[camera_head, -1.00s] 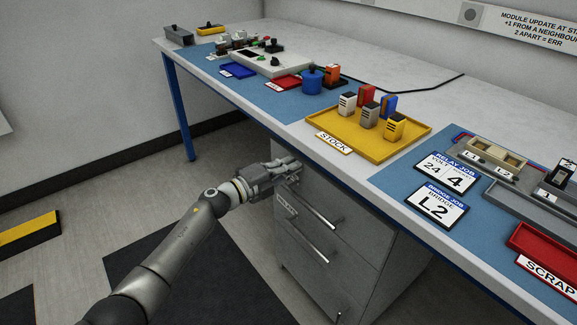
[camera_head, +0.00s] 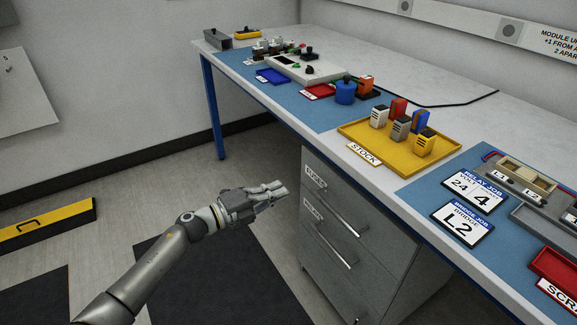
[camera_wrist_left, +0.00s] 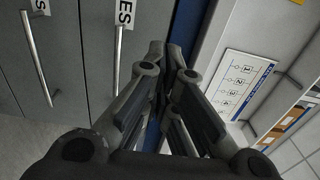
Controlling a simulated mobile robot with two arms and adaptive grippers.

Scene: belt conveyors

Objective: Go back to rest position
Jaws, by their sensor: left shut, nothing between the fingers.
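My left gripper (camera_head: 277,190) is shut and empty, in the air to the left of the grey drawer cabinet (camera_head: 350,255) under the workbench. Its closed fingers (camera_wrist_left: 165,80) also show in the left wrist view, in front of the cabinet drawers (camera_wrist_left: 75,60) and their bar handles. The gripper appears apart from the cabinet in the head view. My right gripper is in neither current view.
The workbench (camera_head: 375,70) carries a yellow stock tray (camera_head: 360,133) with several coloured modules, blue and red small trays, and job cards (camera_head: 463,225). Its front edge lies above and right of my gripper. A yellow-black block (camera_head: 45,222) lies on the floor at left.

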